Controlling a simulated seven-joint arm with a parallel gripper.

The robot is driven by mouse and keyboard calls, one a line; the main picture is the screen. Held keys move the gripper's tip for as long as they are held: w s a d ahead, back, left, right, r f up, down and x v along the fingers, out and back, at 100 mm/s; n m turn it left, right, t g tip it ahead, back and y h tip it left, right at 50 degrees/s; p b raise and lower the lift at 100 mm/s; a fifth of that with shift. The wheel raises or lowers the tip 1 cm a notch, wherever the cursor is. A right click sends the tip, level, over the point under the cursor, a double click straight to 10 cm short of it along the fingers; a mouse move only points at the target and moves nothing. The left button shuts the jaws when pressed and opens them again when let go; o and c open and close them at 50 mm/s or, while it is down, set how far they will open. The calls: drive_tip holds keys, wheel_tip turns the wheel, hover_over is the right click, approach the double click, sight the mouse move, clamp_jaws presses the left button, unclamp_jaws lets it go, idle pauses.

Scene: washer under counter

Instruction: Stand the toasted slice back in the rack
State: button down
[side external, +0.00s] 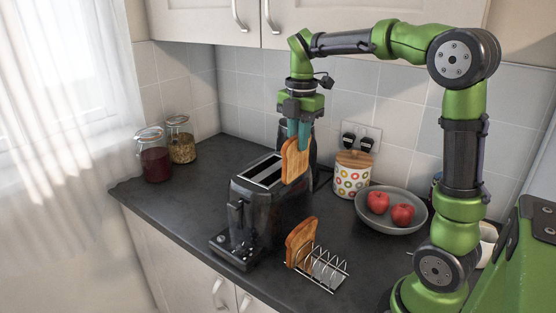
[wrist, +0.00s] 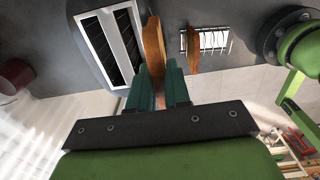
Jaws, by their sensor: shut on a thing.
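My gripper (side external: 299,130) is shut on a toasted slice (side external: 294,160) and holds it upright in the air, just right of and above the toaster. The held slice also shows in the wrist view (wrist: 153,50), edge-on between the teal fingers (wrist: 158,88). The wire rack (side external: 328,268) stands on the counter in front, lower and to the right of the held slice. Another toasted slice (side external: 301,241) stands in the rack's left end; the wires to its right look empty. The rack also shows in the wrist view (wrist: 213,40).
A black toaster (side external: 262,205) stands left of the rack, its slots seen from above in the wrist view (wrist: 112,45). A grey bowl with red apples (side external: 391,211) and a dotted canister (side external: 352,176) stand behind right. Two jars (side external: 154,160) stand far left.

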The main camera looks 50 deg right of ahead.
drive_tip(key=s+r, duration=0.3)
drive_tip(key=s, duration=0.5)
idle(0.4)
drive_tip(key=s+a+f, duration=0.1)
drive_tip(key=a+f, duration=0.2)
drive_tip(key=f, duration=0.7)
drive_tip(key=s+a+f+m, duration=0.1)
drive_tip(key=a+f, duration=0.3)
drive_tip(key=f, duration=0.5)
drive_tip(key=shift+s+a+f, duration=0.2)
drive_tip(key=shift+s+f, duration=0.15)
drive_tip(key=shift+s, duration=0.3)
